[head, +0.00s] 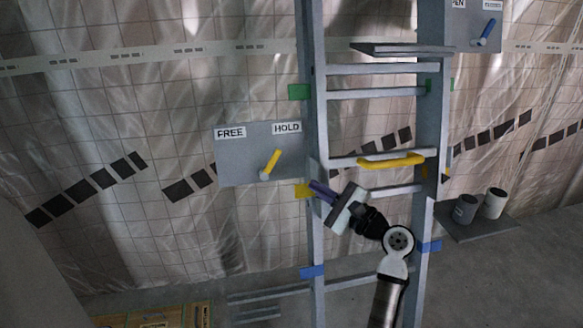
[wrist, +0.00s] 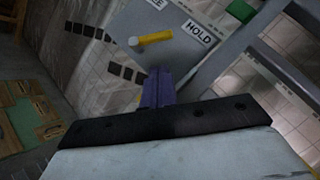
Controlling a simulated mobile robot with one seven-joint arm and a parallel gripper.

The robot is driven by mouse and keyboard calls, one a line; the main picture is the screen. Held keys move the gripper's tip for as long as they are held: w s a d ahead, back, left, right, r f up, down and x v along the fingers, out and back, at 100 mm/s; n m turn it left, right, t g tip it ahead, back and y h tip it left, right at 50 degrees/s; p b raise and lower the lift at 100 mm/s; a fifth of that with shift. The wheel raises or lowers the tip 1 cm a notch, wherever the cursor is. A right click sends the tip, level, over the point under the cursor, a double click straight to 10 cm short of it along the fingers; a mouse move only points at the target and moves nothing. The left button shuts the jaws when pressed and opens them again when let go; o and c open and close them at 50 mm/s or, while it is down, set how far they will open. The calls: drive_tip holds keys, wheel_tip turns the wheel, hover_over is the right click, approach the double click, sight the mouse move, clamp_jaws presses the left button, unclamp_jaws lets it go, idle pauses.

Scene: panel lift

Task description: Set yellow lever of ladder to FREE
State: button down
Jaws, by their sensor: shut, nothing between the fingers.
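The yellow lever (head: 271,162) sits on a grey plate (head: 235,165) at the left of the ladder (head: 318,230). The plate carries a FREE label (head: 230,133) at its upper left and a HOLD label (head: 287,127) at its upper right. The lever tilts up and right, toward HOLD. My gripper (head: 318,189) is shut and empty, right of and below the lever, apart from it, near the ladder's left rail. In the wrist view the purple fingers (wrist: 157,88) are together, with the yellow lever (wrist: 151,39) beyond them and the HOLD label (wrist: 199,32) to its right.
A yellow handle (head: 392,160) crosses the ladder at mid-height. A blue lever (head: 487,32) is on another plate at upper right. Two cups (head: 494,203) (head: 465,209) stand on a grey slab at right. Plastic sheeting covers the wall behind. Crates (head: 165,317) lie at bottom left.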

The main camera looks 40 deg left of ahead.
sight(271, 165)
drive_tip(key=a+p, duration=0.1)
drive_tip(key=a, duration=0.2)
drive_tip(key=a+r, duration=0.1)
drive_tip(key=a, duration=0.2)
drive_tip(key=w+a+p, duration=0.1)
drive_tip(key=a, duration=0.3)
drive_tip(key=shift+r+p, duration=0.3)
drive_tip(key=shift+r, duration=0.1)
